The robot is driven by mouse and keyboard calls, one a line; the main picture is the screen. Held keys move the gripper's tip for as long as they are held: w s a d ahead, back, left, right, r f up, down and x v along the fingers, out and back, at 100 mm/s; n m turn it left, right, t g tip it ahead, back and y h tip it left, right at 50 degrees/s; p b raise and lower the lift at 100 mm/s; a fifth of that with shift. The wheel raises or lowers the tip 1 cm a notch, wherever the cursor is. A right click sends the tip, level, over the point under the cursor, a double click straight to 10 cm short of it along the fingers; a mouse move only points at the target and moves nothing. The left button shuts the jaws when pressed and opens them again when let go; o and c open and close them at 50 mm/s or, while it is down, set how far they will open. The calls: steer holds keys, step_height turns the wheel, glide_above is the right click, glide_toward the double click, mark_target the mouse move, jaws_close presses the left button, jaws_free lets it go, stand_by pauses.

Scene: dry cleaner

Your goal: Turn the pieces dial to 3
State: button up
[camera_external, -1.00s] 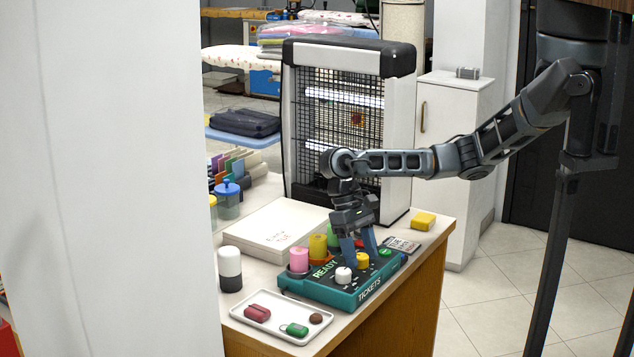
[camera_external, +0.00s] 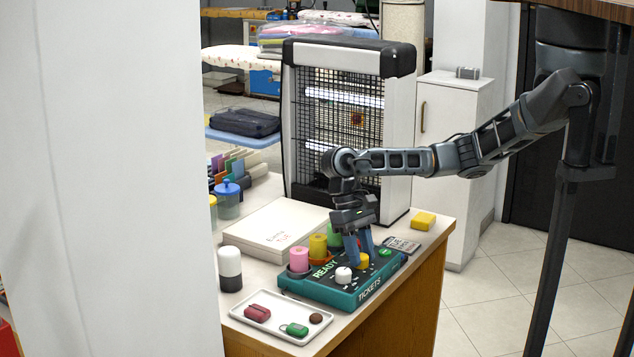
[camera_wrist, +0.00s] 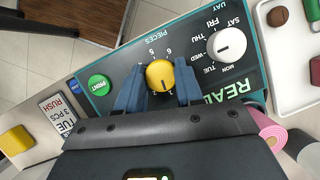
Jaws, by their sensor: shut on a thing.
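The yellow pieces dial (camera_external: 362,261) sits on the teal ticket machine (camera_external: 335,297), right of a white dial (camera_external: 343,275). In the wrist view the yellow dial (camera_wrist: 159,72) shows a dark pointer line, with the word PIECES and numbers including 5 and 6 beside it. The line lies on the side away from the 5 and 6; I cannot read its number for sure. My gripper (camera_wrist: 160,88) is shut on the yellow dial, one blue finger on each side. My gripper (camera_external: 358,249) points down at the machine in the external view.
A green PRINT button (camera_wrist: 99,85) and the white day dial (camera_wrist: 227,45) flank the yellow dial. A ticket (camera_wrist: 62,117) reads TUE, 3 PCS, RUSH. Pink, yellow and green rolls stand behind the dials. A white tray (camera_external: 250,323) and a heater (camera_external: 399,130) are near.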

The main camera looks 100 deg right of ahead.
steer(key=m+b, duration=0.1)
steer(key=b, duration=0.1)
steer(key=m+t+b, duration=0.1)
steer(key=b, duration=0.2)
steer(key=shift+s+d+f+m, duration=0.1)
steer(key=shift+f+m, duration=0.3)
steer(key=m+t+b, duration=0.1)
steer(key=m+b, duration=0.2)
steer(key=b, duration=0.2)
steer(key=m+t+b, duration=0.1)
steer(key=m+b, duration=0.2)
steer(key=b, duration=0.2)
steer(key=shift+s+t, duration=0.1)
steer(key=shift+t, duration=0.2)
steer(key=m+b, duration=0.2)
steer(key=b, duration=0.1)
steer(key=m+t+b, duration=0.1)
steer(key=m+b, duration=0.1)
steer(key=b, duration=0.2)
steer(key=shift+m+t+h, duration=0.3)
steer(key=shift+h, duration=0.1)
steer(key=m+b, duration=0.1)
steer(key=b, duration=0.1)
steer(key=m+h+b, duration=0.1)
steer(key=m+b, duration=0.1)
steer(key=shift+s+a+r+m+t+b, duration=0.1)
steer(key=shift+a+r+m+t+b, duration=0.1)
steer(key=shift+r+m+t+b, duration=0.15)
steer(key=shift+r, duration=0.1)
